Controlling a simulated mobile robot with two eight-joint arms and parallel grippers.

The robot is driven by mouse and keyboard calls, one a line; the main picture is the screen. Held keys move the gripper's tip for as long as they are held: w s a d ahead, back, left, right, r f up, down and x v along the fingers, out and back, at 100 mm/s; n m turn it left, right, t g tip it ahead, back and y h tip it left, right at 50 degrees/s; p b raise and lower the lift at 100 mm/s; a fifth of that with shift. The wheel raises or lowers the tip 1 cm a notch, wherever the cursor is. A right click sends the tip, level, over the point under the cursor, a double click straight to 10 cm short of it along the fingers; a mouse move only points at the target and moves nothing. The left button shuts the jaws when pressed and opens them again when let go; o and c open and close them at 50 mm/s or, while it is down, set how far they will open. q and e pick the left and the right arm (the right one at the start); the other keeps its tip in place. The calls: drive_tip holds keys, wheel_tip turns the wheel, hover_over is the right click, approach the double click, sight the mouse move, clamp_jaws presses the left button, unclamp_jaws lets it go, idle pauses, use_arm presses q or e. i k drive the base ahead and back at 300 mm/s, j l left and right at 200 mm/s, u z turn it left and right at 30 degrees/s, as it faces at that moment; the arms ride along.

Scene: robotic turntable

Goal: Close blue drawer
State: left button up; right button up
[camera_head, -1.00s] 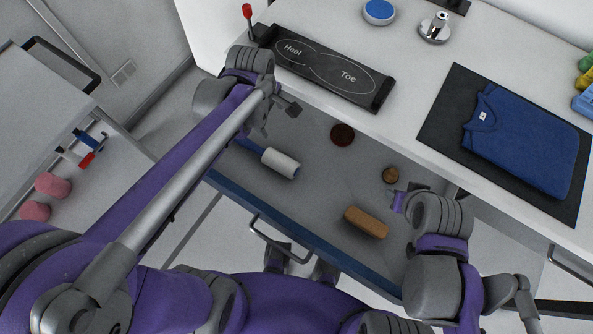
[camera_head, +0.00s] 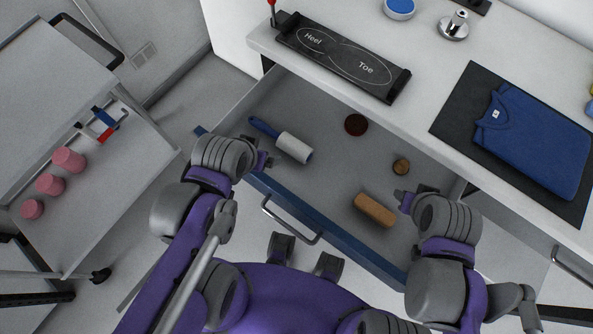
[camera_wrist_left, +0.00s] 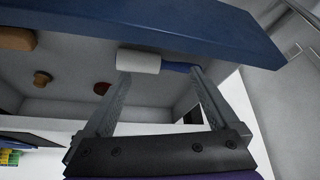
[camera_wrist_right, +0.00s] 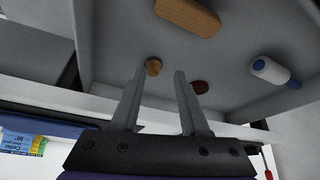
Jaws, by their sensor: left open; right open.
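The blue drawer (camera_head: 343,235) is pulled out from under the white counter, with its blue front nearest me and a metal handle (camera_head: 292,222) on it. Inside lie a lint roller (camera_head: 293,147), a dark red round item (camera_head: 356,124), a small brown knob-like item (camera_head: 401,167) and a wooden block (camera_head: 375,210). My left gripper (camera_head: 266,160) is over the drawer's left front part, near the blue front; its fingers are open and empty in the left wrist view (camera_wrist_left: 155,92). My right gripper (camera_head: 402,198) is over the drawer's right part, beside the wooden block, open and empty (camera_wrist_right: 160,95).
The counter (camera_head: 425,95) holds a black foot-measuring board (camera_head: 345,60), a folded blue shirt (camera_head: 535,140) on a dark mat, and a blue-topped round item (camera_head: 399,8). A grey cart (camera_head: 110,185) with pink cylinders stands at the left. Floor shows between cart and drawer.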

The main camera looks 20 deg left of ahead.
sight(320, 193)
drive_tip(key=k+j+z, duration=0.1)
drive_tip(key=k, duration=0.3)
drive_tip(key=k+j, duration=0.25)
drive_tip(key=k, duration=0.15)
drive_tip(key=l+u, duration=0.45)
drive_tip(key=u, duration=0.2)
